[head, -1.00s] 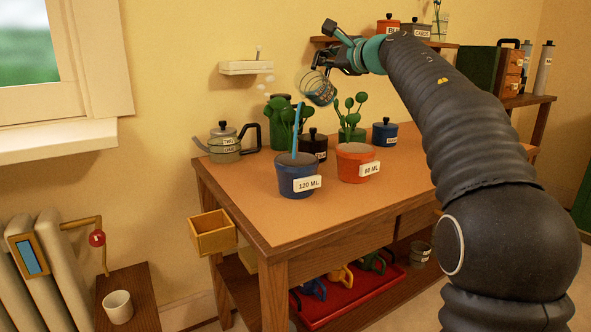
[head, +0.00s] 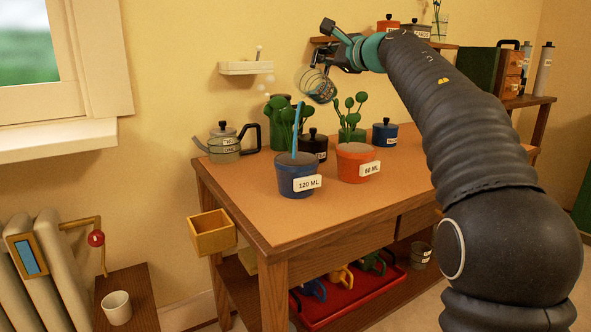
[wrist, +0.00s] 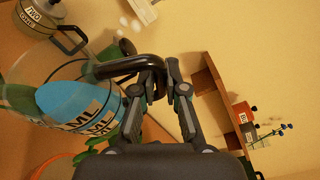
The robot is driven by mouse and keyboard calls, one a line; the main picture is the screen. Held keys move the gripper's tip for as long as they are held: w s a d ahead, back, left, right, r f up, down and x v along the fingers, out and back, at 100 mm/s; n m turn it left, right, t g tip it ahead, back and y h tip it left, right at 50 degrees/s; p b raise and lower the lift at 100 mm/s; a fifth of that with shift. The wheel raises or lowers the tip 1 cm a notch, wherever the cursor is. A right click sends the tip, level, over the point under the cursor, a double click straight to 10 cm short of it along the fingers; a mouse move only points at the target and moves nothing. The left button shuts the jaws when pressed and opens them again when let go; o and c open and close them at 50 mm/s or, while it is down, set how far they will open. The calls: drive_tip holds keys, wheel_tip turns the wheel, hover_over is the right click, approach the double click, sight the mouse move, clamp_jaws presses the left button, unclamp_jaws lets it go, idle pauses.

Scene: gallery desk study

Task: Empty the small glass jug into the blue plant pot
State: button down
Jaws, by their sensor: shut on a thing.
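The small glass jug (head: 316,84) hangs high above the desk, tipped to the left, with blue liquid inside. My gripper (head: 343,57) is shut on its dark handle. In the wrist view the jug (wrist: 45,80) fills the left side, with blue liquid and an ML label, and my fingers (wrist: 158,78) close on the handle. A thin blue stream falls from the jug's lip to the blue plant pot (head: 297,183), which is labelled 120 ML. The stream's lower end meets the pot's grey top surface. The pot stands upright near the desk's front.
An orange pot (head: 354,166) labelled 60 ML stands close right of the blue pot. Leafy plants, a dark jar and a blue canister (head: 384,134) are behind. The desk's front (head: 290,225) is clear.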

sight(319, 48)
drive_tip(key=shift+s+a+r+n+b, duration=0.25)
drive_tip(key=shift+s+r+n+b, duration=0.3)
drive_tip(key=shift+b, duration=0.25)
idle(1.3)
drive_tip(key=shift+a+r, duration=0.1)
drive_tip(key=shift+s+a+n+t+y+b, duration=0.1)
drive_tip(key=shift+s+n+t+y+b, duration=0.2)
drive_tip(key=shift+n+b, duration=0.25)
idle(0.4)
drive_tip(key=shift+s+r, duration=0.1)
drive_tip(key=shift+r, duration=0.15)
drive_tip(key=shift+s+a+r+n+b, duration=0.2)
drive_tip(key=shift+s+n+b, duration=0.1)
drive_tip(key=shift+b, duration=0.35)
drive_tip(key=shift+w, duration=0.1)
idle(0.4)
